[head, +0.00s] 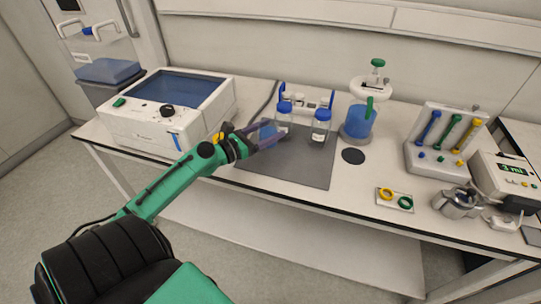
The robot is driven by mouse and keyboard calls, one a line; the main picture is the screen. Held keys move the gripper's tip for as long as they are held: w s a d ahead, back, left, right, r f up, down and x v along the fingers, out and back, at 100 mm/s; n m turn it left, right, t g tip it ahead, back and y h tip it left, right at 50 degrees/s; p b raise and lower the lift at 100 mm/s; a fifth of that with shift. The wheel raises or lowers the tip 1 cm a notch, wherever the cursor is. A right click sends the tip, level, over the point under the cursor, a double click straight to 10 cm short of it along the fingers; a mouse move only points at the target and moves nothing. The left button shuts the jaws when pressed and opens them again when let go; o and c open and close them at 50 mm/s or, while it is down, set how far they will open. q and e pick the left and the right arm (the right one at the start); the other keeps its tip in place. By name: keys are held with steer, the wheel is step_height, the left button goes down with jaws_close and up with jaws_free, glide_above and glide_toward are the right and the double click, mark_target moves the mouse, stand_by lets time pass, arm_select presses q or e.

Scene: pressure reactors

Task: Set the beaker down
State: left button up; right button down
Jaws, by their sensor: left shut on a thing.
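My left arm is green and black and reaches in from the lower left. My left gripper (264,138) is over the left part of the dark grey mat (310,165) on the bench. It is shut on a small clear beaker (270,129) with a bluish tint, which the fingers partly hide. I cannot tell whether the beaker's base touches the mat. My right gripper is not in view.
A white bath with a blue lid (170,92) is close on the left. A blue vessel (358,120), a black disc (353,156) and a metal cup (459,203) are to the right. The mat's front is clear.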

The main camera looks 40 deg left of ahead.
arm_select(q)
step_height(320, 180, down, 5)
steer(key=shift+f+b, duration=0.2)
steer(key=shift+b, duration=0.9)
steer(key=o, duration=1.4)
steer(key=shift+d, duration=0.1)
steer(key=shift+o, duration=0.2)
steer(key=shift+s+r, duration=0.1)
steer(key=shift+s, duration=0.05)
steer(key=v, duration=1.2)
steer(key=shift+b, duration=0.4)
